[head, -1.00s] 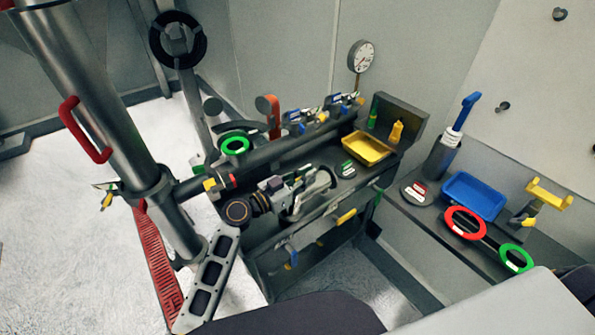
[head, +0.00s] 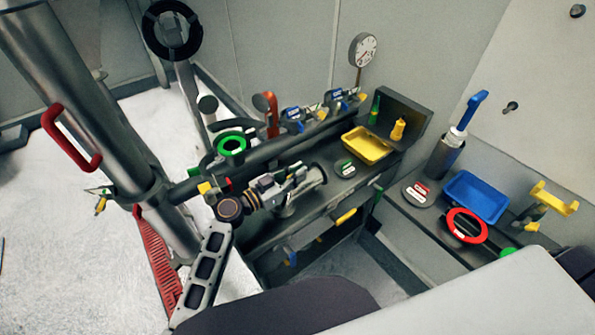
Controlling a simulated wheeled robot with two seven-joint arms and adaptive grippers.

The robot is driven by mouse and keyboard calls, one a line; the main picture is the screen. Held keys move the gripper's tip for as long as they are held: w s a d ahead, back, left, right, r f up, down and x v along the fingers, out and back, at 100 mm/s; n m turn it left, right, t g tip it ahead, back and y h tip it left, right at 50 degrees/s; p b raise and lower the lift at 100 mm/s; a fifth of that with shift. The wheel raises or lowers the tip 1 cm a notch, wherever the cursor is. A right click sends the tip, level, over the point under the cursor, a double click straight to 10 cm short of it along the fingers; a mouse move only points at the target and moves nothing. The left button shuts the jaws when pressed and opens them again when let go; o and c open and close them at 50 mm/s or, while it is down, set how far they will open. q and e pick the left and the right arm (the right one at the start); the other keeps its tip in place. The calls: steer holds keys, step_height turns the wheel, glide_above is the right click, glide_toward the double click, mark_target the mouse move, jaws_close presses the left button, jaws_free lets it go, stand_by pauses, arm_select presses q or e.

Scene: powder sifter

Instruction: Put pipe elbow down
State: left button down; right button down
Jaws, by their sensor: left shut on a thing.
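My left gripper (head: 291,181) is shut on the grey metal pipe elbow (head: 315,177). It reaches in from the lower left and holds the elbow over the near side of the dark workbench (head: 262,228), left of the yellow tray. The elbow's round end points right, and the fingers hide part of it. I cannot tell whether the elbow touches the bench top. My right gripper does not show.
A yellow tray (head: 367,146) and a dark disc with a green label (head: 347,168) are on the bench, right of the elbow. A long dark pipe (head: 275,145) runs behind the gripper. A blue tray (head: 475,196) and a red ring (head: 466,226) are on the right shelf.

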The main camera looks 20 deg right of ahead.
arm_select(q)
steer(key=shift+a+r, duration=0.1)
steer(key=shift+a, duration=0.05)
stand_by(0.3)
steer(key=c, duration=1.6)
jaws_free()
steer(key=shift+f, duration=0.2)
steer(key=shift+o, duration=0.2)
steer(key=shift+r, duration=0.1)
steer(key=shift+a, duration=0.1)
steer(key=b+v, duration=0.2)
steer(key=v, duration=0.3)
steer(key=shift+a, duration=0.1)
steer(key=shift+v, duration=1.05)
